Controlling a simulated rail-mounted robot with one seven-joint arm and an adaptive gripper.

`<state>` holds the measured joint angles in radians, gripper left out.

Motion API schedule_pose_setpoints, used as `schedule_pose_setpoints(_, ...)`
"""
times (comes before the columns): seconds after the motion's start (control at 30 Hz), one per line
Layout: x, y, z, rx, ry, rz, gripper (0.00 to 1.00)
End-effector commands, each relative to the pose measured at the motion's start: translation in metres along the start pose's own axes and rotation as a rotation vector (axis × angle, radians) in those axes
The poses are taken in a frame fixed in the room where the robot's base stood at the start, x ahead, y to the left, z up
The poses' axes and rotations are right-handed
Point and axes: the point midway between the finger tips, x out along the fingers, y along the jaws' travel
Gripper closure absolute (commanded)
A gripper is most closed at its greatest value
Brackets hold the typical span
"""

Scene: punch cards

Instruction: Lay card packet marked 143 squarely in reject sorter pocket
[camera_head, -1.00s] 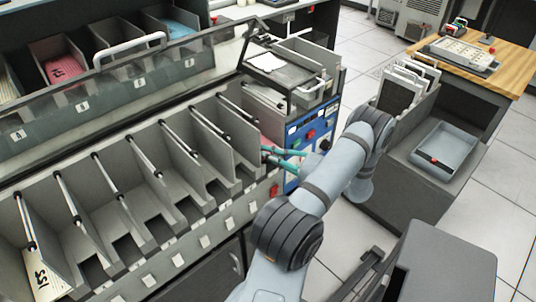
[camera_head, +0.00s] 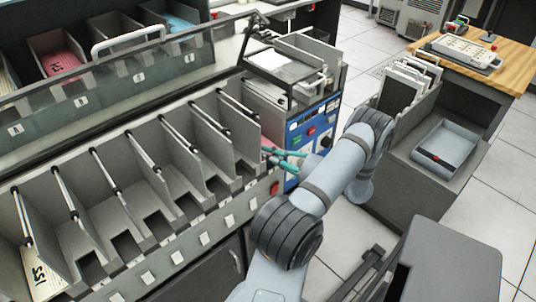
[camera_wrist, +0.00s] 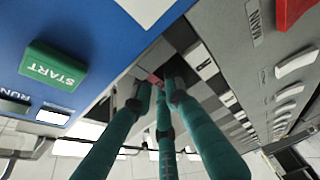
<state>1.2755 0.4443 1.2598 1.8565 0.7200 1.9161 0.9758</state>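My gripper (camera_head: 273,156) has teal fingers with dark tips and is at the right end of the sorter pocket row, in front of the blue control panel. In the wrist view my gripper (camera_wrist: 158,92) shows three fingers with their tips apart. A small pink patch (camera_wrist: 153,80) shows just beyond the tips, mostly hidden; I cannot tell whether it is a card packet. A cream card packet (camera_head: 41,274) lies in the leftmost front pocket; its black digits look like 152 or similar. I see no packet readable as 143, and no readable reject label.
The front sorter pockets (camera_head: 160,205) are split by grey dividers with rods. The blue panel (camera_wrist: 75,50) with a green START button (camera_wrist: 53,67) is close to my fingers. A cabinet on the right holds upright cards (camera_head: 408,80) and a grey tray (camera_head: 445,148).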

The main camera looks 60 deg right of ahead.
Motion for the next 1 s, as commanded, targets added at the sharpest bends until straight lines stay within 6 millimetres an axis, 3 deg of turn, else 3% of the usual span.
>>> schedule_pose_setpoints(0.37,0.0,0.0,0.0,0.0,0.0,0.0,0.65)
schedule_pose_setpoints(0.67,-0.001,0.0,0.0,0.0,0.001,0.0,0.65)
schedule_pose_setpoints(0.87,-0.024,0.0,0.001,0.0,-0.005,0.0,0.65)
schedule_pose_setpoints(1.0,-0.054,0.0,0.001,-0.001,-0.005,-0.001,0.65)
